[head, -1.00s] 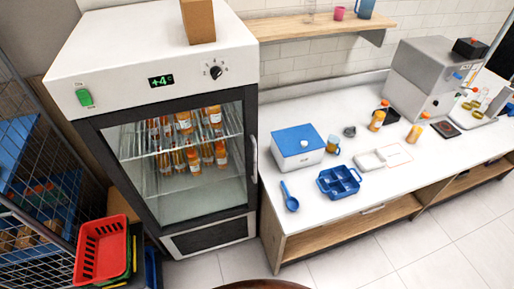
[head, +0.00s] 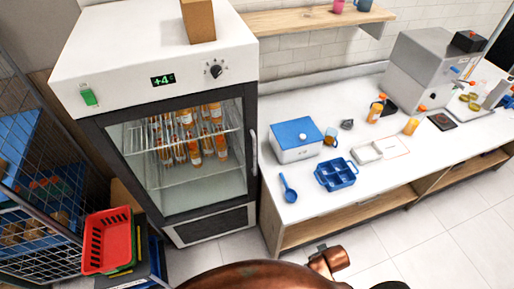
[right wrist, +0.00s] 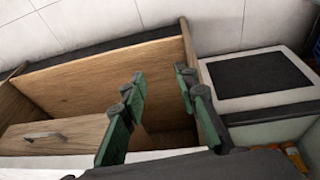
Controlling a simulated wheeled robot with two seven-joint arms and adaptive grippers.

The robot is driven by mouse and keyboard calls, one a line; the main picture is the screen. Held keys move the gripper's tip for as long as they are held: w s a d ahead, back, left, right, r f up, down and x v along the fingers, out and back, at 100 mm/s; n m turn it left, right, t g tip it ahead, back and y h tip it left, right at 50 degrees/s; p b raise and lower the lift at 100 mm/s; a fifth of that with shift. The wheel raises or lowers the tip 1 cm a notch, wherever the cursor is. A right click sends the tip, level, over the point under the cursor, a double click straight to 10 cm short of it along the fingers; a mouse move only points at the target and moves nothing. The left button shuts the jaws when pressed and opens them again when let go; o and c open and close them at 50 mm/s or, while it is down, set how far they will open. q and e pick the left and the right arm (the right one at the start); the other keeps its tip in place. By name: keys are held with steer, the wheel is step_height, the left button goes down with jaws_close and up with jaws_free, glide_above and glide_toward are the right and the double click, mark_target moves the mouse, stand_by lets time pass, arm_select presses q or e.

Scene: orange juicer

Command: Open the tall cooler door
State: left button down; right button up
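The tall cooler (head: 150,60) stands at the left of the head view, white on top with a dark-framed glass door (head: 195,160). The door looks shut, and orange juice bottles (head: 190,145) show behind the glass. A pale vertical handle (head: 253,155) runs along the door's right edge. My right gripper (right wrist: 160,93) shows in the right wrist view with its green-padded fingers apart and nothing between them. It points toward the wooden counter shelf, with the cooler's lower grille (right wrist: 262,75) to its right. Neither gripper shows in the head view.
The white counter (head: 300,185) right of the cooler holds a blue-lidded box (head: 297,140), a blue tray (head: 336,174), a blue scoop (head: 288,188) and a grey juicer (head: 425,70). Red baskets (head: 107,240) and a wire rack (head: 35,170) stand left of the cooler.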

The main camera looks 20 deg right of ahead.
mark_target(255, 149)
steer(key=w+d+r+n+t+h, duration=0.35)
steer(key=w+r+n, duration=0.25)
steer(key=w+r, duration=0.5)
steer(key=w+d+r+n+t+h, duration=0.2)
steer(key=w+d+r+n+t, duration=0.25)
steer(key=w+r, duration=0.65)
steer(key=w+a+r+n+t+y, duration=0.4)
steer(key=w+a+r+n+t, duration=0.45)
steer(key=n, duration=0.65)
steer(key=w+a+n+y, duration=0.2)
steer(key=w+a+n, duration=0.2)
steer(key=a, duration=0.1)
steer(key=w+a+f+n+g+y, duration=0.1)
steer(key=w+a+n+y, duration=0.1)
steer(key=w+a+n, duration=0.2)
steer(key=w+a+n+g+y, duration=0.1)
steer(key=w+a+n+y, duration=0.1)
steer(key=w+a+n, duration=0.2)
steer(key=shift+a+f+n, duration=0.15)
steer(key=shift+a+f, duration=0.05)
steer(key=shift+a, duration=0.25)
steer(key=shift+a+f+n, duration=0.1)
steer(key=shift+a+f, duration=0.05)
steer(key=shift+a, duration=0.3)
